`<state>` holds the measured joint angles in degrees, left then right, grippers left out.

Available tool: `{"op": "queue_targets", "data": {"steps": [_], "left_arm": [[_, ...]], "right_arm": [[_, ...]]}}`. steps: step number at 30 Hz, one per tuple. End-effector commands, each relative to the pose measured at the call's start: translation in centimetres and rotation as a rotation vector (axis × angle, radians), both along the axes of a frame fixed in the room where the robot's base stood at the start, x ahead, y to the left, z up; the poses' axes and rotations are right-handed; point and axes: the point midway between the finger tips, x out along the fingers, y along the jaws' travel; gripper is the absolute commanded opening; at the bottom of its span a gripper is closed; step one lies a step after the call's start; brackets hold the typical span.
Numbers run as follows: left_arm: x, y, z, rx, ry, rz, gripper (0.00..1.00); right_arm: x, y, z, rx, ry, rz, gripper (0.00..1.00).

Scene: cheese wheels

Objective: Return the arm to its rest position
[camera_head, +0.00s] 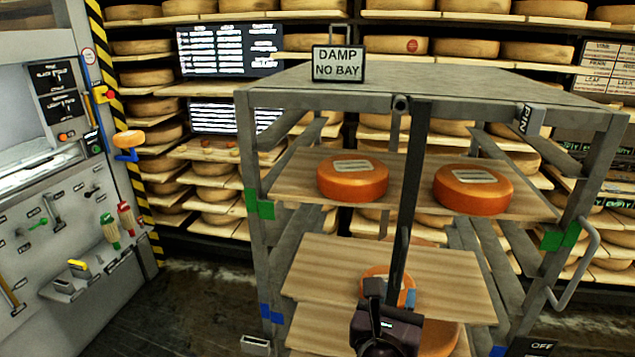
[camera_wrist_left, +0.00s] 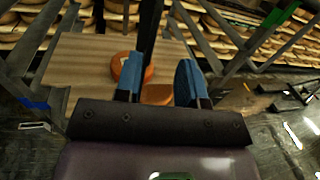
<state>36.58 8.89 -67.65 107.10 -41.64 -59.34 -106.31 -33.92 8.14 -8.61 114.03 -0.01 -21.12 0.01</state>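My left gripper (camera_head: 393,293) is in front of the rack's middle board, low in the head view. In the left wrist view its two blue-padded fingers (camera_wrist_left: 158,80) stand apart with no object held between them. Behind them, an orange cheese wheel (camera_head: 372,273) sits on the middle board (camera_head: 450,283), partly hidden by the gripper and a dark upright bar (camera_head: 404,205). It also shows beside the left finger in the wrist view (camera_wrist_left: 121,68). Another wheel (camera_head: 440,338) shows lower down, partly hidden. I cannot tell whether the gripper touches the bar. My right gripper is not in view.
The grey metal rack (camera_head: 255,170) has two labelled wheels (camera_head: 352,178) (camera_head: 472,188) on its upper board (camera_head: 300,190). A tool panel (camera_head: 60,215) is at left. Dark floor (camera_head: 205,300) lies open between panel and rack.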

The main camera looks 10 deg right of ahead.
Motion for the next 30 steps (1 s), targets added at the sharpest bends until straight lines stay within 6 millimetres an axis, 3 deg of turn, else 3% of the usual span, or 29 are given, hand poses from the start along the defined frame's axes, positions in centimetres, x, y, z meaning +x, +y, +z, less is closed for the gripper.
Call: {"op": "queue_targets", "data": {"steps": [7, 11, 17, 23, 30], "left_arm": [[-0.9, -1.4, 0.1, -0.339, 0.226, -0.102, 0.36], [-0.3, -1.7, 1.5, -0.596, 0.408, -0.158, 0.36], [1.8, 0.0, 3.1, -1.053, 0.74, -0.183, 0.36], [4.7, 5.8, 1.6, -1.611, 1.086, -0.116, 0.36], [6.6, 15.8, -3.5, -2.207, 1.284, 0.02, 0.36]], "right_arm": [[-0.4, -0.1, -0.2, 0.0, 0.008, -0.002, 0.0], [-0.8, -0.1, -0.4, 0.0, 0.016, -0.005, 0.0], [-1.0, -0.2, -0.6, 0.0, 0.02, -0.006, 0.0], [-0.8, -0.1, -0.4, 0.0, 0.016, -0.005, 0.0], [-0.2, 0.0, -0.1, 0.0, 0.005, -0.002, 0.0]]}}
